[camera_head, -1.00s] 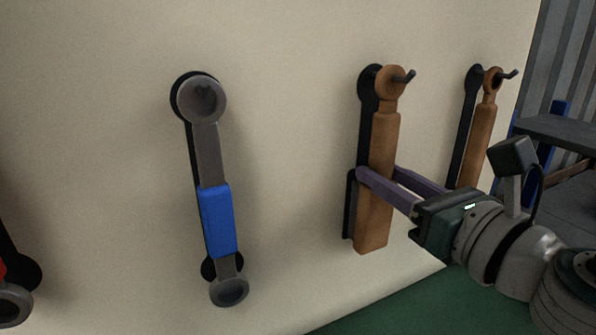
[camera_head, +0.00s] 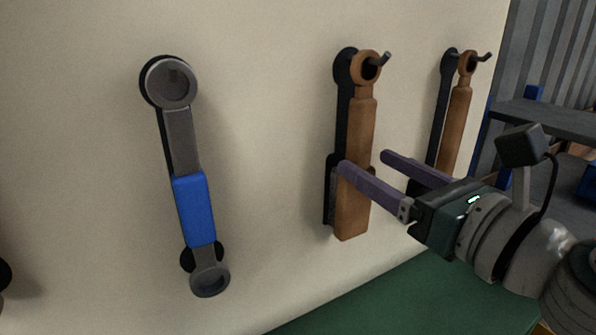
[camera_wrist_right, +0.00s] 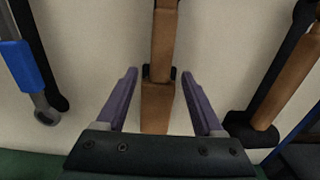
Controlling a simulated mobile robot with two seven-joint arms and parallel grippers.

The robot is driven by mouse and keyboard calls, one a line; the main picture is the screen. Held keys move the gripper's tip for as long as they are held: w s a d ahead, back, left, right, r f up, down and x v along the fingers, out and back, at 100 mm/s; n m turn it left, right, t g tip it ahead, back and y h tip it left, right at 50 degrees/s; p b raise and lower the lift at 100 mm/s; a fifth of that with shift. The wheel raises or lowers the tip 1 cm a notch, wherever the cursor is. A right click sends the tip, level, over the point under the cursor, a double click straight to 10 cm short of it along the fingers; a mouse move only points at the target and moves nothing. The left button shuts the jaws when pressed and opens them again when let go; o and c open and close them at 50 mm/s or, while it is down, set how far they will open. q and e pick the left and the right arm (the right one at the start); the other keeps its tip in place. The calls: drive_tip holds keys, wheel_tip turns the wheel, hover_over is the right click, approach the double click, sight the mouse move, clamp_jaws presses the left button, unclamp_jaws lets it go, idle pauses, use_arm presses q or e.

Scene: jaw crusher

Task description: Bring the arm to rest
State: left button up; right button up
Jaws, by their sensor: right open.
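My right gripper (camera_head: 364,161) is open in front of the middle wooden-handled tool (camera_head: 355,205), which hangs on a wall hook. In the head view its near purple finger crosses in front of the handle, and the far fingertip shows to the right of it. In the right wrist view the gripper (camera_wrist_right: 159,72) has one finger on each side of the brown handle (camera_wrist_right: 157,105), with visible gaps and nothing held. My left gripper is not in view.
A blue-gripped grey wrench (camera_head: 195,210) hangs to the left. Another wooden tool (camera_head: 455,120) hangs to the right, near the gripper. The pale wall (camera_head: 270,120) is close ahead. A green surface (camera_head: 390,300) lies below, and a dark grey shelf (camera_head: 560,125) stands at the right.

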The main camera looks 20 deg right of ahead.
drive_tip(key=s+d+m+g+h+b, duration=0.15)
drive_tip(key=s+d+m+h, duration=0.25)
drive_tip(key=m, duration=0.7)
drive_tip(key=s+d+m+g+h+b, duration=0.15)
drive_tip(key=s+d+m+h, duration=0.3)
drive_tip(key=m, duration=0.65)
drive_tip(key=s+a+f+m+g+y, duration=0.7)
drive_tip(key=s+a+f+m+g, duration=0.5)
drive_tip(key=a+f, duration=0.25)
drive_tip(key=w+p+v, duration=0.3)
drive_tip(key=p+v, duration=1.1)
drive_tip(key=w+r+p+v, duration=0.1)
drive_tip(key=w+p+v, duration=0.2)
drive_tip(key=p+v, duration=1.1)
drive_tip(key=shift+d+r+m+t+p, duration=0.3)
drive_tip(key=shift+m+p, duration=0.1)
drive_tip(key=shift+p, duration=0.35)
